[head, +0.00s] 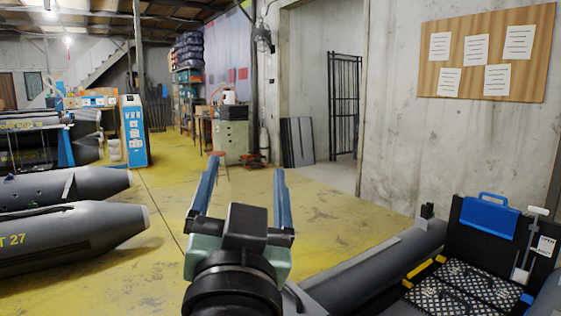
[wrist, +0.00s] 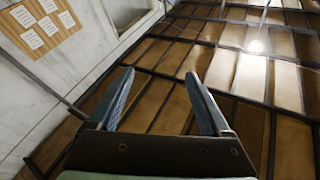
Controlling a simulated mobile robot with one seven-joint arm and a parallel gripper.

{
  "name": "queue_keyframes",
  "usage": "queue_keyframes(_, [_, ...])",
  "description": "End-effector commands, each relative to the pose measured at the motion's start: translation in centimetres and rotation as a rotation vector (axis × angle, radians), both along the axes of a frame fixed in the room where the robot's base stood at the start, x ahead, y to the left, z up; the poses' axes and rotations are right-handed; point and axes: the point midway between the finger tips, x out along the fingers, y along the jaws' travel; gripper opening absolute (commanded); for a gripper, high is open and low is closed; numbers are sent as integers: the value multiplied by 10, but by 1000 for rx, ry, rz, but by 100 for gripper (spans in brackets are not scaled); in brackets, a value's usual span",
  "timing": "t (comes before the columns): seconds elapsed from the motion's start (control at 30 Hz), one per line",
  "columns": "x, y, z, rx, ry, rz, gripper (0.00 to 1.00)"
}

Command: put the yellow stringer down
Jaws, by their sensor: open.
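A narrow yellow strip (head: 424,270), which looks like the yellow stringer, lies along the inner left side of the grey boat (head: 375,265) at lower right in the head view. It sits beside the dark patterned floor (head: 462,290), and I cannot tell whether it touches it. My gripper (head: 247,165) is raised to the left of that boat, with its blue fingers wide apart and nothing between them. The gripper also shows open and empty in the wrist view (wrist: 160,78), facing the ceiling. The stringer is not in the wrist view.
Grey tubes (head: 70,228) lie at left. The yellow floor (head: 155,195) between is clear. A concrete wall (head: 400,140) rises behind the right boat.

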Motion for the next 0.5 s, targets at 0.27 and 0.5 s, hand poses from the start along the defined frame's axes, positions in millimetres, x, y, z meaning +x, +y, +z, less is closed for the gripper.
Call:
queue_keyframes(0.27, [-105, -37, 106, -186, -436, -160, 82])
queue_keyframes(0.5, [-119, -40, 115, -209, -482, -184, 82])
